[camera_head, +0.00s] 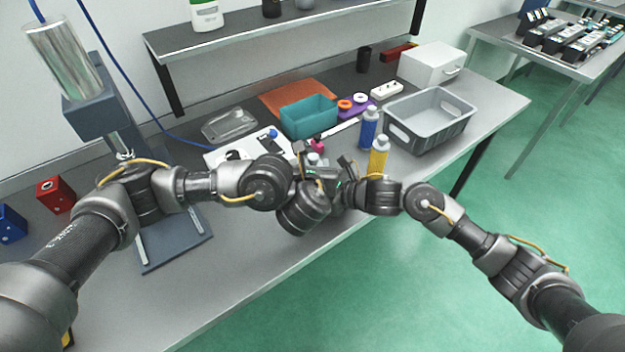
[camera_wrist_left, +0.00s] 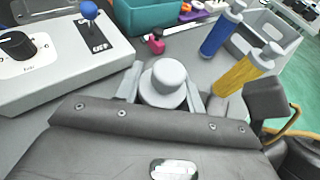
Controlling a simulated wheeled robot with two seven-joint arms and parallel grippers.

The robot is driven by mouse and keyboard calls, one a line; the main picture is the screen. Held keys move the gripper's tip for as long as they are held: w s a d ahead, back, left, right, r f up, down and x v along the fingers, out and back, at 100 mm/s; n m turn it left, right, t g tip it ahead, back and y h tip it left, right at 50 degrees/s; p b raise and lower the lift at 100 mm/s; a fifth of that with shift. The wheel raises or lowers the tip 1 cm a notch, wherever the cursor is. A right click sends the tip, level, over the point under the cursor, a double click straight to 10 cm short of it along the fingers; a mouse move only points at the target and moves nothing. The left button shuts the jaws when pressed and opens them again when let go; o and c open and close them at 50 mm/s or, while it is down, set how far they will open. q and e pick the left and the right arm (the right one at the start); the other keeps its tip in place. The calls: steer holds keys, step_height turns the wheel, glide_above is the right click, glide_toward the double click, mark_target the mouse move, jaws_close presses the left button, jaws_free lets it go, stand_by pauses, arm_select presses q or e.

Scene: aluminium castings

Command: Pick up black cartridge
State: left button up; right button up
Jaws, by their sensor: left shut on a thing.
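My left gripper (camera_wrist_left: 165,92) is shut on a cartridge with a round, stepped grey cap (camera_wrist_left: 168,77), seen from above between the two light fingers. The cap also shows in the head view (camera_head: 313,159). The body below the cap is hidden, so I cannot see whether it is black. My left gripper in the head view (camera_head: 316,172) is largely hidden by its own wrist. My right gripper (camera_head: 349,168) is close beside it on the right; its fingers are not clear enough to tell open from shut.
A blue cartridge (camera_head: 368,130) and a yellow cartridge (camera_head: 378,158) stand right of the grippers. A grey crate (camera_head: 462,126) and teal bin (camera_head: 308,118) are behind. A white control box (camera_wrist_left: 45,58) is at left. A press (camera_head: 95,118) stands left.

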arm_select(q)
steer(key=shift+r, duration=0.1)
steer(key=shift+c, duration=0.4)
steer(key=shift+r, duration=0.25)
step_height(320, 180, up, 9)
steer(key=shift+r, duration=0.15)
arm_select(e)
steer(key=o, duration=1.1)
steer(key=v, duration=1.2)
steer(key=shift+f, duration=0.1)
arm_select(q)
steer(key=shift+a, duration=0.1)
